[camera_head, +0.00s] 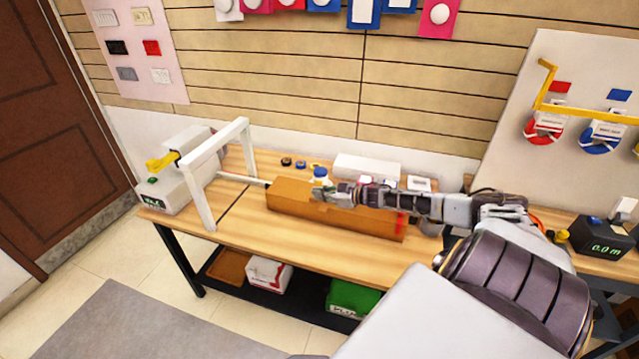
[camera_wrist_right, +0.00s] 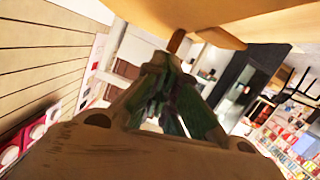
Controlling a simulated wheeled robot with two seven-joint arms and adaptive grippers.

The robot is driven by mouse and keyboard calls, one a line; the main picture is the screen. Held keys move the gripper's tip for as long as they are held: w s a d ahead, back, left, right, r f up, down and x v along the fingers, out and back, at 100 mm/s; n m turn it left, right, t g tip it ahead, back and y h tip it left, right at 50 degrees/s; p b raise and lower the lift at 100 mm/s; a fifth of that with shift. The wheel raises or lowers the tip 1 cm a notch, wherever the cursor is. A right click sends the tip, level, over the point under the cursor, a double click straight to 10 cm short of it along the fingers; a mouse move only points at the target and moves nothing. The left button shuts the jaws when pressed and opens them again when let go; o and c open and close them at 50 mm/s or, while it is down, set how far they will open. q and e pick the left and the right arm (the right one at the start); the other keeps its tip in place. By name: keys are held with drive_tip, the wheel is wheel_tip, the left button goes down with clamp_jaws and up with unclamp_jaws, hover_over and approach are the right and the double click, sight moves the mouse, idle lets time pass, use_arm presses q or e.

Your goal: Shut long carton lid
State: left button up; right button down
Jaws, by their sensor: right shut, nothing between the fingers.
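The long carton (camera_head: 350,220) is an orange-brown box lying lengthwise on the wooden workbench (camera_head: 290,255). My right arm passes over its right half and hides much of its top, so I cannot tell how the lid stands. My right gripper (camera_head: 322,193) is shut and empty at the carton's upper side, near its middle. In the right wrist view the shut fingers (camera_wrist_right: 165,75) point toward a tan surface (camera_wrist_right: 215,18) that looks like the carton. Contact cannot be told. My left gripper is out of view.
A white frame (camera_head: 204,190) and a grey-white machine with a yellow lever (camera_head: 160,162) stand at the left. A blue-capped item (camera_head: 320,174) and a white box (camera_head: 366,168) sit behind the carton. A black meter (camera_head: 600,238) is at the right. The bench front is clear.

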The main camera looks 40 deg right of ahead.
drive_tip(key=shift+r+p, duration=0.25)
drive_tip(key=shift+p, duration=0.05)
drive_tip(key=shift+r+p, duration=1.75)
drive_tip(key=shift+r, duration=0.1)
drive_tip(key=shift+s+d, duration=0.2)
drive_tip(key=shift+s, duration=0.2)
drive_tip(key=shift+v, duration=0.8)
drive_tip(key=p+v, duration=0.1)
drive_tip(key=v, duration=0.6)
drive_tip(key=shift+d+p, duration=0.2)
drive_tip(key=shift+p, duration=0.15)
drive_tip(key=shift+s, duration=0.15)
